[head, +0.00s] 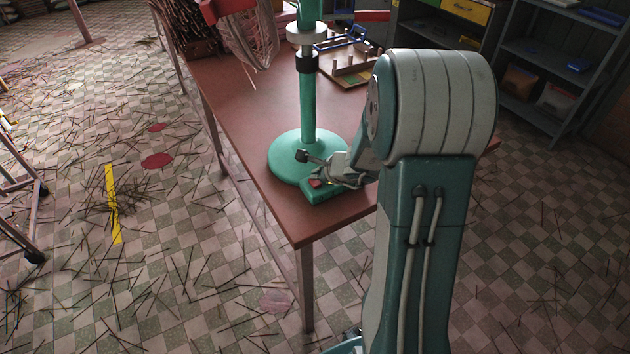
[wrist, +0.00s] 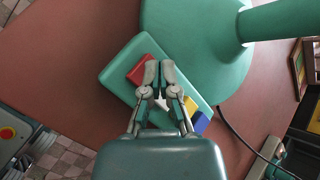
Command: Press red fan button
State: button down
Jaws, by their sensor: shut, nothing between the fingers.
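The red button (wrist: 142,70) sits at one end of the green fan's control base, with a white button (wrist: 161,103) and a blue one (wrist: 201,122) further along it. In the head view the red button (head: 315,183) shows just beside my gripper (head: 340,184). The fan's round green foot (head: 290,158) and post rise behind the control base. In the wrist view my gripper (wrist: 159,68) is shut and empty, its tips over the control base just right of the red button. I cannot tell whether the fingers touch it.
The fan stands on a reddish-brown table (head: 250,110). A wooden rack with pegs (head: 350,65) and a bundle of sticks (head: 190,25) lie further back. Dark shelves (head: 560,60) stand at the right. Thin sticks litter the checkered floor. A black cable (wrist: 235,130) runs beside the control base.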

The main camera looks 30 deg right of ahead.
aim_at(317, 182)
jog(key=shift+r, duration=0.25)
jog(key=shift+r, duration=0.1)
jog(key=shift+r, duration=2.45)
